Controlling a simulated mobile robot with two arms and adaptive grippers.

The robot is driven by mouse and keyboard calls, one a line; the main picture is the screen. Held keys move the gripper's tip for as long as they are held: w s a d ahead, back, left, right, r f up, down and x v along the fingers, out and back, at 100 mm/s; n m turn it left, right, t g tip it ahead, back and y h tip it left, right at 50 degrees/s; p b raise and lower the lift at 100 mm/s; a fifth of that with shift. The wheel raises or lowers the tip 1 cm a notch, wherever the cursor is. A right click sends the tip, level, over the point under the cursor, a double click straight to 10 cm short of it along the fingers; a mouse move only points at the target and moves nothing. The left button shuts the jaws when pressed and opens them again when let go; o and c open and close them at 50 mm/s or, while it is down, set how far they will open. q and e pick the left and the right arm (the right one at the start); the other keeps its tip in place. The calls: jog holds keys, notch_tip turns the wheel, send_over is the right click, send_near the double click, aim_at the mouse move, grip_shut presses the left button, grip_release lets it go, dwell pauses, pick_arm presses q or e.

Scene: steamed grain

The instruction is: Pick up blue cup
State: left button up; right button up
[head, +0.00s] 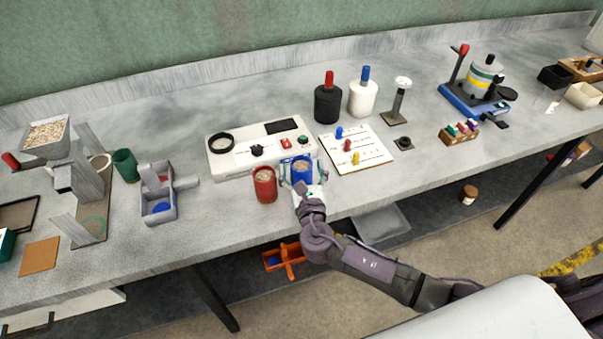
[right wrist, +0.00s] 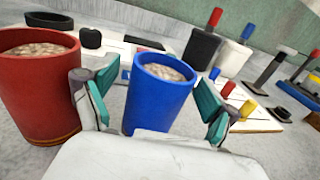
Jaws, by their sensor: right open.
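The blue cup (head: 302,172) stands upright on the grey bench in the head view, filled with grain. In the right wrist view the blue cup (right wrist: 158,98) sits between the two teal finger pads of my right gripper (right wrist: 155,105). The fingers are open, one on each side of the cup; a gap shows on both sides. In the head view my right gripper (head: 300,178) reaches in from the front around the cup. My left gripper is not in view.
A red cup (head: 264,184) with grain stands close to the left of the blue cup; it also shows in the right wrist view (right wrist: 42,95). A white device (head: 232,162) is behind. A white board with coloured pegs (head: 372,158) lies to the right. The bench front edge is near.

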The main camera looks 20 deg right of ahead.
grip_shut()
dwell(0.5)
jog(key=shift+r, duration=0.1)
